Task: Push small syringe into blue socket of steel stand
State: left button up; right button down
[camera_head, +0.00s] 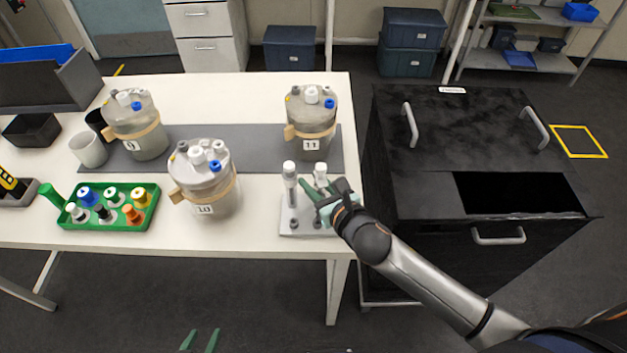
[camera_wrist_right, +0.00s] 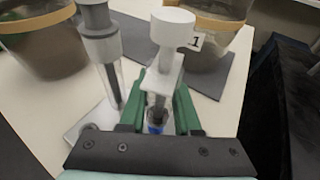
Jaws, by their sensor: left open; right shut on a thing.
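The steel stand (camera_head: 300,222) is at the front right of the white table, with dark round sockets on it. A larger syringe with a white top (camera_head: 290,180) stands upright in it; it shows grey in the right wrist view (camera_wrist_right: 101,45). My right gripper (camera_head: 318,198) is over the stand, shut on the small syringe (camera_head: 320,170), whose white cap and clear body (camera_wrist_right: 172,30) rise between the green fingers (camera_wrist_right: 165,100). Something blue (camera_wrist_right: 157,127) shows under the syringe; whether the tip is in the socket I cannot tell. My left gripper (camera_head: 200,341) is open and empty, in front of the table.
Bioreactor jars 9 (camera_head: 138,133), 10 (camera_head: 205,182) and 11 (camera_head: 312,120) stand behind and left of the stand, partly on a grey mat (camera_head: 250,140). A green tray (camera_head: 140,216) of coloured caps is at front left. A black cabinet (camera_head: 420,150) borders the table on the right.

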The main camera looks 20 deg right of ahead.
jog(key=shift+f, duration=0.25)
jog(key=c, duration=0.5)
grip_release()
jog(key=shift+c, duration=0.2)
jog(key=shift+s, duration=0.15)
jog(key=v, duration=1.2)
jog(key=shift+s+d+r, duration=0.1)
